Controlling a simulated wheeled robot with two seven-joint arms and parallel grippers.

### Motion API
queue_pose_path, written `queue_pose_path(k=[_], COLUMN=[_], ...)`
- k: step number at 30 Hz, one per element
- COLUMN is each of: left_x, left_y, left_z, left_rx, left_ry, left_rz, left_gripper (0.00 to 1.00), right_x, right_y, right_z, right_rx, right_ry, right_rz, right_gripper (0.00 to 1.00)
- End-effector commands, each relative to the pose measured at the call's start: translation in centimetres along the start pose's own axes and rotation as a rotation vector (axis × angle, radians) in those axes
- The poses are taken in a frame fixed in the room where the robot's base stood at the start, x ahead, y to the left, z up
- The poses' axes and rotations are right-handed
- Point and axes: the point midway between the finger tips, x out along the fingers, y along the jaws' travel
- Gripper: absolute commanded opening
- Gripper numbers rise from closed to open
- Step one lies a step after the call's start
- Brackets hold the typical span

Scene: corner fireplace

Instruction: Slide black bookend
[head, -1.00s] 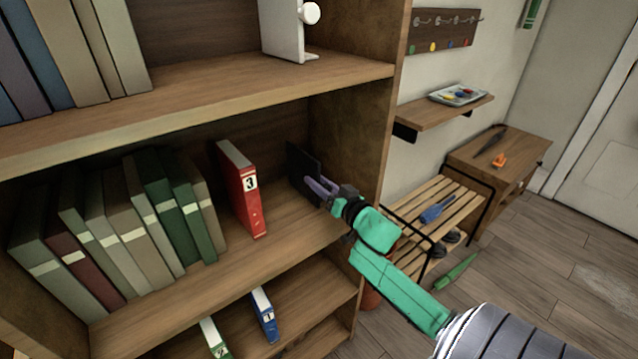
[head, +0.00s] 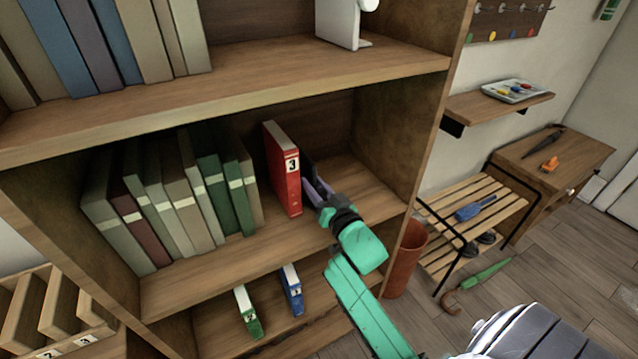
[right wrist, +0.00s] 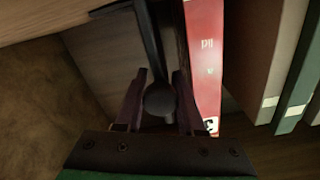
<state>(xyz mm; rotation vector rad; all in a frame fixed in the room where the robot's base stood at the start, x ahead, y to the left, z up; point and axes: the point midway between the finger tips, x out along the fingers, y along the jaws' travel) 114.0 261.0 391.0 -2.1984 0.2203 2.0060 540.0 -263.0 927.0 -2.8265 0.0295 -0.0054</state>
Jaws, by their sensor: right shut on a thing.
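The black bookend (head: 308,168) stands upright on the middle shelf, just right of the red binder (head: 286,183) marked 3. My right gripper (head: 314,191) is shut on the bookend at the shelf's front right. In the right wrist view its two fingers (right wrist: 159,103) sit on either side of a dark round knob, with the dark bookend (right wrist: 152,40) beyond. The red binder (right wrist: 205,60) is close beside the bookend there; I cannot tell whether they touch. Most of the bookend is hidden behind the gripper and binder. My left gripper is not in view.
A row of leaning books (head: 180,205) stands left of the binder, with a small gap between. The shelf right of the bookend is clear up to the side panel (head: 420,140). The upper shelf (head: 250,92) hangs above. Small green and blue binders stand below.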

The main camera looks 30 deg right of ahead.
Motion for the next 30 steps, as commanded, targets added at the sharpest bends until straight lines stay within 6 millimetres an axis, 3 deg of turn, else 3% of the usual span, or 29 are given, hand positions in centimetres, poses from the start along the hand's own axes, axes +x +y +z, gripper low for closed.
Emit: queue_pose_path(k=[1, 3, 17, 23, 30], left_x=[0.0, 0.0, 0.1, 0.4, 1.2], left_y=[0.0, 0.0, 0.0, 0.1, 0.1], left_z=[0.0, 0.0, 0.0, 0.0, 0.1], left_rx=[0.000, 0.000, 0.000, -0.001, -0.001], left_ry=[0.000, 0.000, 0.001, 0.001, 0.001], left_rz=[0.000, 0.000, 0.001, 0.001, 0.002], left_gripper=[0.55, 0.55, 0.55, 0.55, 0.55], right_x=[0.0, 0.0, -0.3, -3.2, -8.6], right_y=[0.1, 0.1, 0.1, 0.1, 0.2], right_z=[0.1, 0.1, 0.1, 0.2, 0.4], right_rx=[-0.001, -0.001, 0.000, -0.001, 0.001], right_ry=[-0.004, -0.003, -0.001, -0.004, -0.006], right_rz=[0.002, 0.002, 0.001, 0.002, 0.004], right_gripper=[0.42, 0.68, 0.68, 0.68, 0.68])
